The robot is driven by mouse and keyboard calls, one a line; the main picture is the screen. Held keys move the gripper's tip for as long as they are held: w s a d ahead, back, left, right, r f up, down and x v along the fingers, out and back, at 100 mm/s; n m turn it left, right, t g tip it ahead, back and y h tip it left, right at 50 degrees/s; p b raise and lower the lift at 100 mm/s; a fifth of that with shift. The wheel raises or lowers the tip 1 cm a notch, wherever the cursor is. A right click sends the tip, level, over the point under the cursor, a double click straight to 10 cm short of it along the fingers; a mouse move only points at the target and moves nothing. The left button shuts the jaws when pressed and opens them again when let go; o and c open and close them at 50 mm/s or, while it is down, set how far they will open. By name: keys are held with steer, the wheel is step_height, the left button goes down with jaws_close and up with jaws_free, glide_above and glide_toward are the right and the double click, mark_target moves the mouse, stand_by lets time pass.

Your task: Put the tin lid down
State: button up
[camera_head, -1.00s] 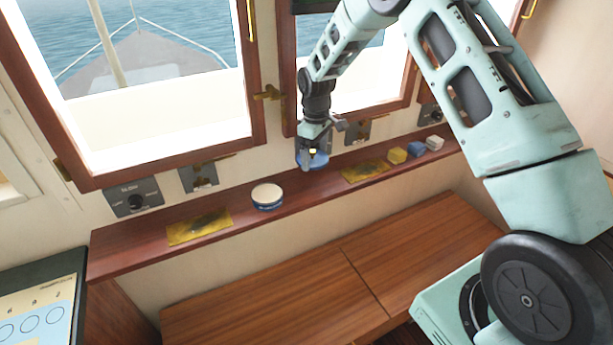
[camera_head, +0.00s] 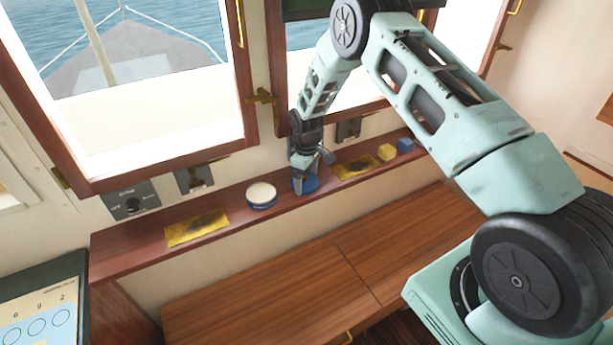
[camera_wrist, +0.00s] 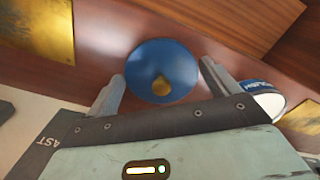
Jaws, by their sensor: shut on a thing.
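My gripper (camera_head: 299,188) is over the red-brown shelf under the windows, with its fingers on either side of the tin lid. The lid is a round blue disc (camera_wrist: 162,71) with a gold-brown patch in its middle. It also shows in the head view (camera_head: 311,184), partly hidden by a finger. The lid is low, at or just above the shelf; I cannot tell if it touches. The open-looking round tin (camera_head: 261,196), blue-sided with a pale top, stands just left of the gripper. In the wrist view the tin (camera_wrist: 268,103) is behind the right finger.
A stained brass plate (camera_head: 197,228) lies on the shelf (camera_head: 120,254) left of the tin. Another brass plate (camera_head: 355,168) lies right of the gripper, then a yellow block (camera_head: 387,152) and a blue block (camera_head: 405,145). The shelf is narrow, with wall panels behind.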

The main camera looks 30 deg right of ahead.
steer(key=shift+f, duration=0.15)
steer(key=o, duration=0.7)
steer(key=shift+o, duration=0.2)
